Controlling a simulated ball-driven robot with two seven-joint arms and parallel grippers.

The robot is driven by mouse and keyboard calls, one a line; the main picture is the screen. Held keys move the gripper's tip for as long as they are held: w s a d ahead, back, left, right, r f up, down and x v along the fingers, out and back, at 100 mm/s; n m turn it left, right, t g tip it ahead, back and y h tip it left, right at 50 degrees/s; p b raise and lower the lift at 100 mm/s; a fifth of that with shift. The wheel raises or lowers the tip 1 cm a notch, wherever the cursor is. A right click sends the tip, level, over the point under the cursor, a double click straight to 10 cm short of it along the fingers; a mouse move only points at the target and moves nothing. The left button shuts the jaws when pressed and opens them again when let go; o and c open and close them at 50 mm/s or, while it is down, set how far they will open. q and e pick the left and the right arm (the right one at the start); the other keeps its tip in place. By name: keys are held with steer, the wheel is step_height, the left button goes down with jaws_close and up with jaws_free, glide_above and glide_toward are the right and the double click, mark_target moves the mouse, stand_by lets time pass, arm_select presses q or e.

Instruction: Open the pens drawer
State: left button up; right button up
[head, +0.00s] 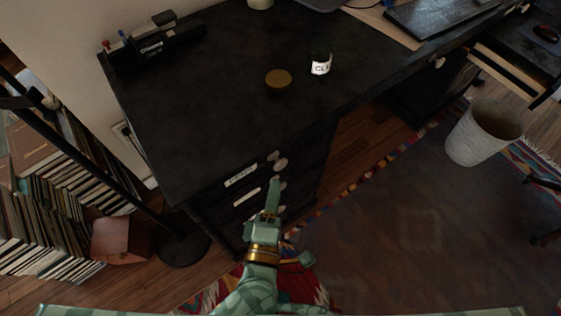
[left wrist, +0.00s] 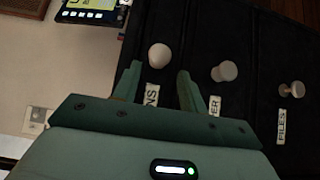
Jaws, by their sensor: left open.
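The pens drawer is the top drawer of the black desk's pedestal. Its label (head: 241,175) is on the front in the head view, with a pale round knob (head: 280,161) to its right. The pens knob (left wrist: 159,57) shows between and just beyond the fingertips. My left gripper (head: 274,182) is open in front of the drawers; in the left wrist view its green fingers (left wrist: 157,72) straddle the line to the knob. I cannot tell whether they touch it. The drawer looks closed.
Below are a second drawer's knob (left wrist: 225,71) and the files drawer's knob (left wrist: 291,90). The desk top (head: 200,110) holds a brown round lid (head: 278,80) and a labelled jar (head: 321,64). A black pole stand (head: 181,247) stands left; a wastebasket (head: 484,135) stands right.

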mark_target(280, 167)
arm_select(q)
steer(key=w, duration=0.2)
steer(key=w+b, duration=0.1)
steer(key=w, duration=0.1)
steer(key=w+d, duration=0.1)
steer(key=w, duration=0.2)
steer(key=shift+f, duration=0.15)
steer(key=shift+w+d+b, duration=0.15)
steer(key=shift+w+b, duration=0.15)
steer(key=shift+w, duration=0.25)
arm_select(e)
steer(key=shift+w+d+f+n, duration=0.3)
steer(key=shift+w+d+f, duration=0.1)
steer(key=shift+d+f, duration=0.3)
steer(key=shift+r, duration=0.1)
arm_select(q)
jaws_close()
arm_select(e)
steer(key=shift+w+a, duration=0.1)
steer(key=shift+w, duration=0.15)
